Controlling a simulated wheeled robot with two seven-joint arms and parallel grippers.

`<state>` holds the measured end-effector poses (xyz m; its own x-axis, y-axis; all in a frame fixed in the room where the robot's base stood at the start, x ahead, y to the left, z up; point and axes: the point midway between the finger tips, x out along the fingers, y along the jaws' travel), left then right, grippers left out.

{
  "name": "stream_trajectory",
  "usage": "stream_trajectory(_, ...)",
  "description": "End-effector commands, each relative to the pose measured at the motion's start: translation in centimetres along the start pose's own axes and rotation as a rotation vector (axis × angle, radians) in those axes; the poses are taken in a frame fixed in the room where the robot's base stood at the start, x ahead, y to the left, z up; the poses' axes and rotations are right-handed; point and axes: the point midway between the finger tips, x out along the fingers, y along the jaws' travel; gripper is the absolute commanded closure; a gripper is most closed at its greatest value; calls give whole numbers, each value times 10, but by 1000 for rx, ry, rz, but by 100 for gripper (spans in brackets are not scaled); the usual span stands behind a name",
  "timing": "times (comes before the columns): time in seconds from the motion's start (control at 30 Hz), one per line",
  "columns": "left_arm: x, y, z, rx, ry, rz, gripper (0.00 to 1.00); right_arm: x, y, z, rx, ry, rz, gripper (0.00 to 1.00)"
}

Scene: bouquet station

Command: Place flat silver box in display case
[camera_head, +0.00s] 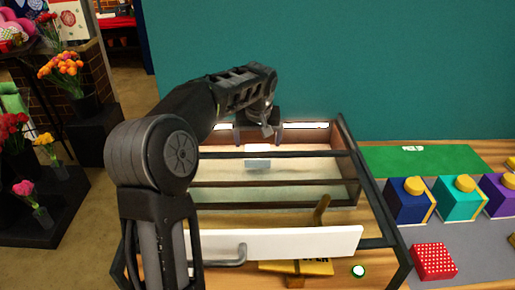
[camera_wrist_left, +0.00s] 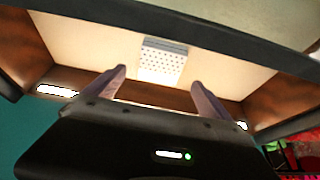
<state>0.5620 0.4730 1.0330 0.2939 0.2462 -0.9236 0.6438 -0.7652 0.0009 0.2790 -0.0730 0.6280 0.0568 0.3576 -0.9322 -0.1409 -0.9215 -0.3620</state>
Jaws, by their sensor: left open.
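The flat silver box (camera_head: 258,163) lies inside the display case (camera_head: 352,165), near the middle of its pale floor. In the left wrist view the silver box (camera_wrist_left: 162,62) shows a pale dotted face and a grey band. My left gripper (camera_head: 258,132) is at the back of the case, just behind the box in the head view. In the left wrist view the left gripper (camera_wrist_left: 159,78) has its two fingers spread, with the box beyond the tips and nothing clearly held between them. Whether a finger touches the box cannot be told. My right gripper is not in view.
Dark bars cross the case top, and light strips (camera_head: 305,126) line its back. A white panel with a grey handle (camera_head: 290,242) is at the front. Blue (camera_head: 405,203), teal (camera_head: 452,203) and purple boxes, a red dotted box (camera_head: 433,261) and a green mat (camera_head: 420,160) are right.

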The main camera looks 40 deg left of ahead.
Motion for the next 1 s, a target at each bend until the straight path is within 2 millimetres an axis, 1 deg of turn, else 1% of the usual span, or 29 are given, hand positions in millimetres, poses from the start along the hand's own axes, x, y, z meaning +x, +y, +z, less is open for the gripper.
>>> stream_trajectory(0.03, -11, 1, 0, 0, 4, 3, 6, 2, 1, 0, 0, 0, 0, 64)
stream_trajectory(0.2, -45, 1, 0, 1, 2, 2, 6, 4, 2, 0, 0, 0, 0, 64)
stream_trajectory(0.33, -61, 0, 0, 0, 2, 1, 6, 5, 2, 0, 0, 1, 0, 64)
stream_trajectory(0.5, -67, 0, 0, 1, -1, 0, 6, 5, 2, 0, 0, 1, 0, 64)
stream_trajectory(1.0, -66, 0, 0, 0, 0, 0, 6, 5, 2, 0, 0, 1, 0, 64)
